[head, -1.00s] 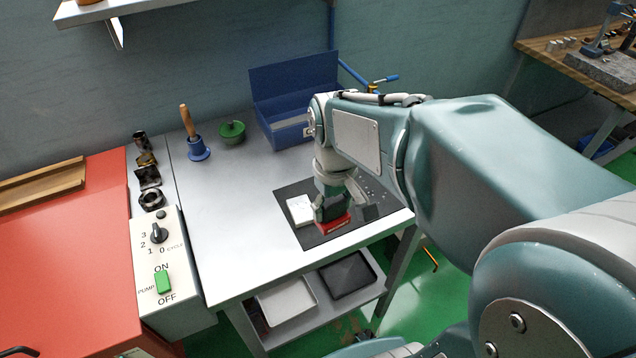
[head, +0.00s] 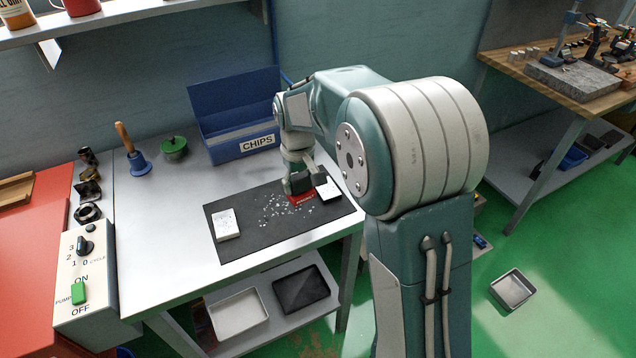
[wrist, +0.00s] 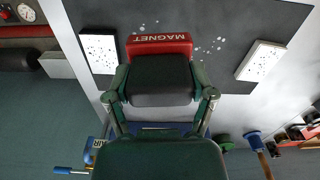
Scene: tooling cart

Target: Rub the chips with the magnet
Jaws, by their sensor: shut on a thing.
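My gripper (head: 301,182) is shut on a red magnet (head: 300,199) and holds it low over the right part of the black mat (head: 250,242). In the wrist view the magnet (wrist: 160,44), lettered MAGNET, sits across the front of the fingers. Small silvery chips (head: 277,209) lie scattered on the mat, mostly left of the magnet. Some chips (wrist: 209,49) also show beside it in the wrist view. I cannot tell whether the magnet touches the mat or whether chips cling to its underside.
White speckled blocks sit at the mat's left (head: 227,224) and right (head: 329,190). An open blue box (head: 232,151) labelled CHIPS stands behind the mat. The metal tabletop (head: 160,215) left of the mat is clear.

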